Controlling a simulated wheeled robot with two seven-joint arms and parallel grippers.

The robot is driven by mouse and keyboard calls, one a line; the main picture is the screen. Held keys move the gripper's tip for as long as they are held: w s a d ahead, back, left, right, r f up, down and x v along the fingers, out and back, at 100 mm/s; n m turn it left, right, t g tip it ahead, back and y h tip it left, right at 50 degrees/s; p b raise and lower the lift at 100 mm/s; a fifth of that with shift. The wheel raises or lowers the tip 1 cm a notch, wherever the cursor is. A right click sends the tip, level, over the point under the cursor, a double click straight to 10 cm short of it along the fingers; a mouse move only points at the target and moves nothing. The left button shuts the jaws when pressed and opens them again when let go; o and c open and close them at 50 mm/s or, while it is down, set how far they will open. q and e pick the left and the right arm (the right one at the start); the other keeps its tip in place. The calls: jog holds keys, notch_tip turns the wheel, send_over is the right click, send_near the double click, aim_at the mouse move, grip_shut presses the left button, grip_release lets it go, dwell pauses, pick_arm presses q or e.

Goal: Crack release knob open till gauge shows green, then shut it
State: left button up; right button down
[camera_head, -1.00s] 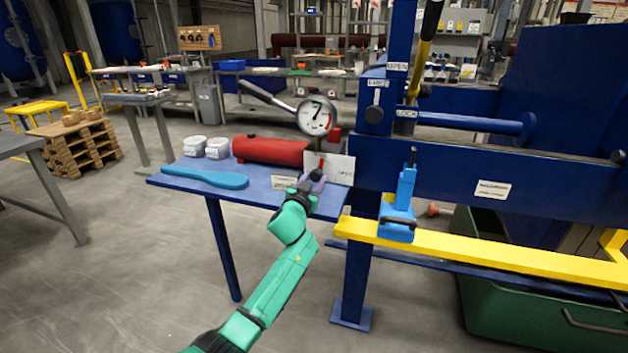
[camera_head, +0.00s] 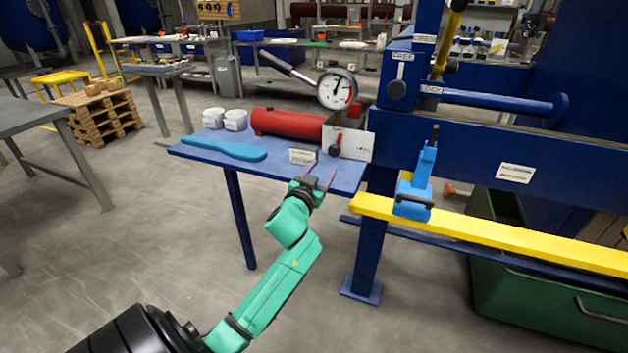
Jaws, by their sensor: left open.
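The round white pressure gauge (camera_head: 337,89) stands above the red hand pump (camera_head: 288,123) on the blue side table. Its dial has a red band at the right and a little green; the needle is too small to read surely. A small red-tipped release knob (camera_head: 336,147) sits below the gauge, in front of a white plate. My left gripper (camera_head: 321,177) is open and empty, just below and in front of the knob, apart from it in the picture. My right gripper is not in view.
The press frame (camera_head: 470,139) with a yellow rail (camera_head: 500,236) stands right. The floor at left front is clear.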

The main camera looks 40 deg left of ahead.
pick_arm(q)
jog(key=v, duration=0.6)
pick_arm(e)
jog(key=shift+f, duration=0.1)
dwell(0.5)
